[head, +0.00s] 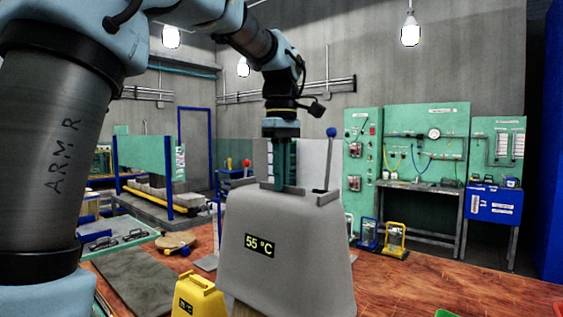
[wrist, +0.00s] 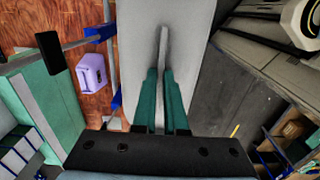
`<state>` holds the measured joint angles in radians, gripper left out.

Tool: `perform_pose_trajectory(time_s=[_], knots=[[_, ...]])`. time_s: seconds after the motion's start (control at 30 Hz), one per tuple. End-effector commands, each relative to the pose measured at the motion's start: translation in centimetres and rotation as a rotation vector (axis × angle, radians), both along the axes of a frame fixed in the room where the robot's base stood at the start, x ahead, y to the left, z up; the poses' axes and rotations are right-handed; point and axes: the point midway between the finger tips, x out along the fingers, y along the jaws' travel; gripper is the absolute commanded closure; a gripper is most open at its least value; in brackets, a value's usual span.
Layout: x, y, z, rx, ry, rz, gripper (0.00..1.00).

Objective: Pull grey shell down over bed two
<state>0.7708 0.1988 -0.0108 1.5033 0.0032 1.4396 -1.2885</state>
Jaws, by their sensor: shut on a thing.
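The grey shell (head: 285,240) is a large tapered hood with a "55 °C" label, upright in the middle of the head view. My gripper (head: 282,184) comes straight down onto its top and is shut on its handle. In the wrist view, the teal fingers of my gripper (wrist: 160,75) close around the thin grey handle (wrist: 163,45) on the shell's pale top (wrist: 190,25). A tan piece (head: 238,308) shows under the shell's lower left edge. The shell hides most of what lies beneath it, and I cannot make out a bed numbered two.
A lever with a blue knob (head: 331,132) stands at the shell's back right. A yellow 55 °C weight-like block (head: 197,298) sits close at the lower left. A dark mat (head: 140,280) and green tray (head: 120,240) lie left.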

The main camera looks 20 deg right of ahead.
Motion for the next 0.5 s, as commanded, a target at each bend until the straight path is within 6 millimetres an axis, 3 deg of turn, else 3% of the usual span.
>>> perform_pose_trajectory(time_s=[0.5], knots=[[0.0,0.0,-7.0,0.002,0.001,0.0,1.0]])
